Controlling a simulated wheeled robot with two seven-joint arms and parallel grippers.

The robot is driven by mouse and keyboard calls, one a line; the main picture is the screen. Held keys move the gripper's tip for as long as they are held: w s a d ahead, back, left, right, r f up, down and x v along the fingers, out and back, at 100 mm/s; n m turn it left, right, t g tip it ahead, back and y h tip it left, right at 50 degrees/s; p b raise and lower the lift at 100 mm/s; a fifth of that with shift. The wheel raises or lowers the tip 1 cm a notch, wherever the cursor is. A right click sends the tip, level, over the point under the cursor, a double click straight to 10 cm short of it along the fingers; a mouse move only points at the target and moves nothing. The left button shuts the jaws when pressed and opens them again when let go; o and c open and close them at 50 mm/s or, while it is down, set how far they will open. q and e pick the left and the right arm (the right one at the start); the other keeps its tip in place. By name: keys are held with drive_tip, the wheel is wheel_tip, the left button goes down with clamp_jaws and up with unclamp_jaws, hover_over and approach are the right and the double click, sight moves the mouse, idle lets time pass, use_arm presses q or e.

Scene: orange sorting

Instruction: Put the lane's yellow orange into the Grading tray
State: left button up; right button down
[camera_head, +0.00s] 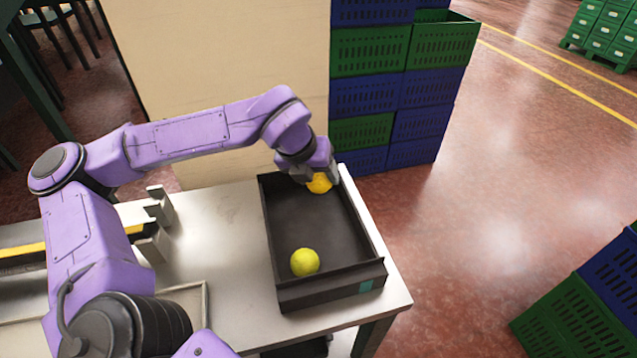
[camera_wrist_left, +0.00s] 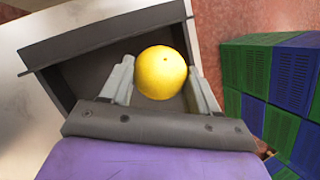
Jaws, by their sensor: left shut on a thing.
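The yellow orange (camera_head: 319,184) is at the far end of the black tray (camera_head: 281,262), which I take to be the Grading tray. My left gripper (camera_head: 307,176) is shut on this orange. In the left wrist view the orange (camera_wrist_left: 161,72) sits between the two grey fingers of the left gripper (camera_wrist_left: 160,85), with the dark tray (camera_wrist_left: 110,35) behind it. I cannot tell whether the orange touches the tray floor. A yellow-green fruit (camera_head: 305,262) lies in the near end of the tray. The right gripper is not in view.
The tray stands on a pale table (camera_head: 225,235). A grey notched fixture (camera_head: 155,225) and a lane with a yellow strip (camera_head: 22,249) are at the left. Stacked green and blue crates (camera_head: 400,90) stand behind the table. The tray's middle is bare.

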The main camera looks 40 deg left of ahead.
sight(317, 187)
use_arm(q)
wheel_tip(317, 187, down, 2)
drive_tip(key=shift+s+f+p, duration=0.15)
drive_tip(key=shift+f+p, duration=0.1)
drive_tip(key=shift+p, duration=0.1)
drive_tip(key=shift+w+a+f, duration=0.1)
drive_tip(key=shift+w+f, duration=0.1)
drive_tip(key=shift+f, duration=0.25)
drive_tip(key=shift+f, duration=0.15)
drive_tip(key=o, duration=0.8)
drive_tip(key=shift+s+r, duration=0.15)
drive_tip(key=shift+r, duration=0.3)
drive_tip(key=v, duration=1.1)
drive_tip(key=shift+s+r, duration=0.15)
drive_tip(key=shift+r, duration=0.05)
